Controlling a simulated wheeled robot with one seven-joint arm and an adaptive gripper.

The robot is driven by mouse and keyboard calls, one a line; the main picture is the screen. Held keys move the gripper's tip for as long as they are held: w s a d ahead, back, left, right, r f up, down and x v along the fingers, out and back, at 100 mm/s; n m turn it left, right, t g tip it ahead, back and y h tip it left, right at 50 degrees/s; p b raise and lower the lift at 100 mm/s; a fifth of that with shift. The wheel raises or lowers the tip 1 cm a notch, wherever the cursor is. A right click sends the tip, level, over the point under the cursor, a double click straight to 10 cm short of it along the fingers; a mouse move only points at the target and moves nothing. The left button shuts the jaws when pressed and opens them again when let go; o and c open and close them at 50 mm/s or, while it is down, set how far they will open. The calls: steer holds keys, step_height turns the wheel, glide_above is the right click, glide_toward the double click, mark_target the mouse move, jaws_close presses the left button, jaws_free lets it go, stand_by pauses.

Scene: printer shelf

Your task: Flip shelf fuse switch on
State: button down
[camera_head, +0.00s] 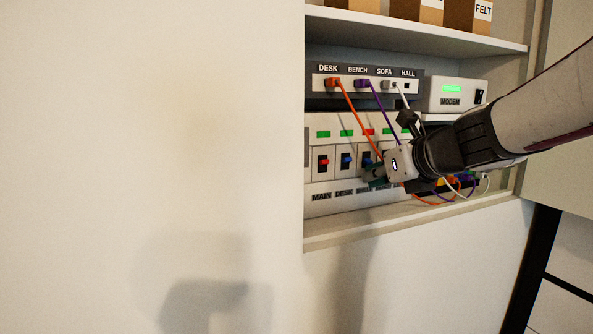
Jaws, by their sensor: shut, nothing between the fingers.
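A white fuse panel (318,203) sits low in the wall recess. It has a row of dark switches with lights above them. The main switch (323,163) has a red lever. The desk switch (346,160) and a third switch (367,158) have blue levers. The light above the third switch is red (369,132); the other lights in view are green. My gripper (371,173) is shut and empty, with its tips at the lower part of the third switch. I cannot tell whether they touch. My gripper hides the switches and labels to the right, and no shelf label is readable.
A network box (315,84) with orange, purple and white cables stands above the panel. The cables hang close around my gripper. A modem (455,95) is at right. Cardboard boxes (463,14) stand on the upper shelf (420,32). The wall at left is clear.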

steer(key=shift+s+r+p, duration=0.15)
steer(key=shift+r+p, duration=0.15)
steer(key=shift+p, duration=0.25)
steer(key=shift+r, duration=0.15)
steer(key=shift+r+p, duration=0.1)
steer(key=shift+p, duration=0.2)
